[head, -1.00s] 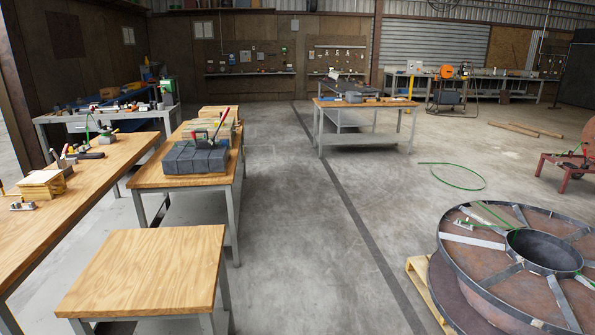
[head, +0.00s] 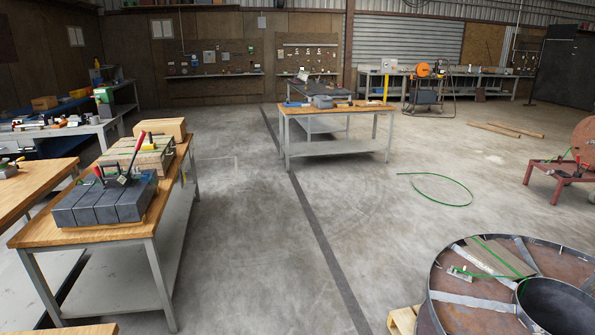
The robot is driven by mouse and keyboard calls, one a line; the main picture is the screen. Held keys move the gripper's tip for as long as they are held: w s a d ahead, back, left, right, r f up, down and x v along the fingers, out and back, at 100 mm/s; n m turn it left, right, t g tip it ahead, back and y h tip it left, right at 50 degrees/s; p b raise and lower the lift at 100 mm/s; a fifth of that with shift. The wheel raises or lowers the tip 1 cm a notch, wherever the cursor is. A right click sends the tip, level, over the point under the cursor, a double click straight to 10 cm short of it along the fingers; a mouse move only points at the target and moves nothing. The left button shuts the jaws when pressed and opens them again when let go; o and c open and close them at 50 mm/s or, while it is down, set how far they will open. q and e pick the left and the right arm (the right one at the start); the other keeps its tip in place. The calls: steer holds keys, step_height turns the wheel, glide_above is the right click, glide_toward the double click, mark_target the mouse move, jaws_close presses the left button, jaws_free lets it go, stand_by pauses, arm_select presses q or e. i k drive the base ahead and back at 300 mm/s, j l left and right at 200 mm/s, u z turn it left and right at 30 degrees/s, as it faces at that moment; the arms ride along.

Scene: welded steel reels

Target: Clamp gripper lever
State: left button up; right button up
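Neither of my grippers is in the head view. A hand tool with a long black and red lever (head: 133,158) stands on a stack of dark grey blocks (head: 105,200) on a wood-topped bench at the left. The lever is tilted up. A small metal tool (head: 461,272) lies on the large brown steel reel (head: 455,255) at the lower right, beside a green strap (head: 495,255) that runs over the reel. Which of these tools carries the lever of the task I cannot tell. Both are too small to show whether they are clamped.
The wood-topped bench (head: 90,237) holds wooden blocks behind the grey stack. Another bench (head: 335,109) stands further back in the middle. A green strap loop (head: 440,189) lies on the floor. A pallet (head: 403,320) sits under the reel.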

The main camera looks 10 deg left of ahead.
mark_target(95, 169)
steer(key=i+j+u, duration=0.1)
steer(key=i+u, duration=0.3)
steer(key=i, duration=0.45)
steer(key=i+l+u, duration=0.2)
steer(key=i+u, duration=0.15)
steer(key=i, duration=0.5)
